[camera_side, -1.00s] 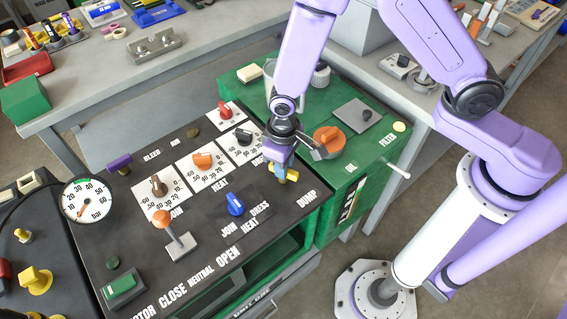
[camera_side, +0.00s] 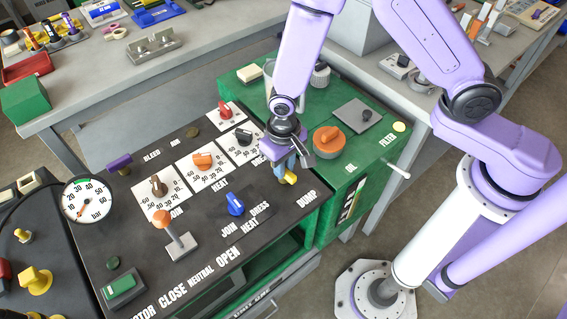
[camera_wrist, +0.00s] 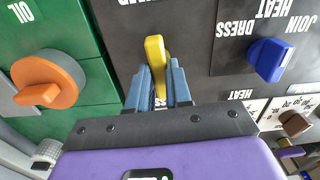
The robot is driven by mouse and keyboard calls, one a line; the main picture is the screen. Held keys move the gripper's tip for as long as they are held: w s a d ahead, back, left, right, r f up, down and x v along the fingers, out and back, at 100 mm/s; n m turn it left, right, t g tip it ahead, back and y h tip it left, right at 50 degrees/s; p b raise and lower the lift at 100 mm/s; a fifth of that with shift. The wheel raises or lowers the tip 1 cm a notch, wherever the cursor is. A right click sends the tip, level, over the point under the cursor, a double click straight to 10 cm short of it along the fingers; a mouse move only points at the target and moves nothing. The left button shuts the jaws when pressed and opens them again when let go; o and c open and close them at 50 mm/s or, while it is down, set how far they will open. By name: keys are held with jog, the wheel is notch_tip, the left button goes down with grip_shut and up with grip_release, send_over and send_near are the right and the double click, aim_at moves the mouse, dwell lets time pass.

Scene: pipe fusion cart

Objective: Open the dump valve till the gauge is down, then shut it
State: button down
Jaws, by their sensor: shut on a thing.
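The yellow dump valve handle (camera_side: 289,179) is at the right of the black panel, beside the word DUMP. In the wrist view the handle (camera_wrist: 154,50) stands nearly upright in the picture, its lower end between my blue fingers. My gripper (camera_side: 281,168) points down at it, shut on it; the wrist view shows the fingers (camera_wrist: 159,82) on either side. The pressure gauge (camera_side: 88,199), marked in bar, is at the panel's left edge. Its red needle points toward the lower left of the dial; the exact reading is too small to tell.
A blue knob (camera_side: 235,204) and an orange-topped lever (camera_side: 172,234) stand left of the handle. An orange knob (camera_side: 329,141) is close by on the green OIL housing. Dial knobs and a purple bleed knob (camera_side: 118,162) are farther left.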

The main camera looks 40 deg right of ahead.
jog(key=c, duration=1)
grip_release()
jog(key=shift+c, duration=0.2)
notch_tip(320, 180, up, 18)
jog(key=shift+f, duration=0.25)
jog(key=s+d+r+n, duration=0.2)
jog(key=s+d+n, duration=0.4)
jog(key=s+d, duration=0.3)
jog(key=s+d+r+n, duration=0.1)
jog(key=s+d+n, duration=0.4)
jog(key=s+d, duration=0.4)
jog(key=shift+s+r+n, duration=0.35)
jog(key=shift+s+n, duration=0.05)
jog(key=shift+s, duration=0.2)
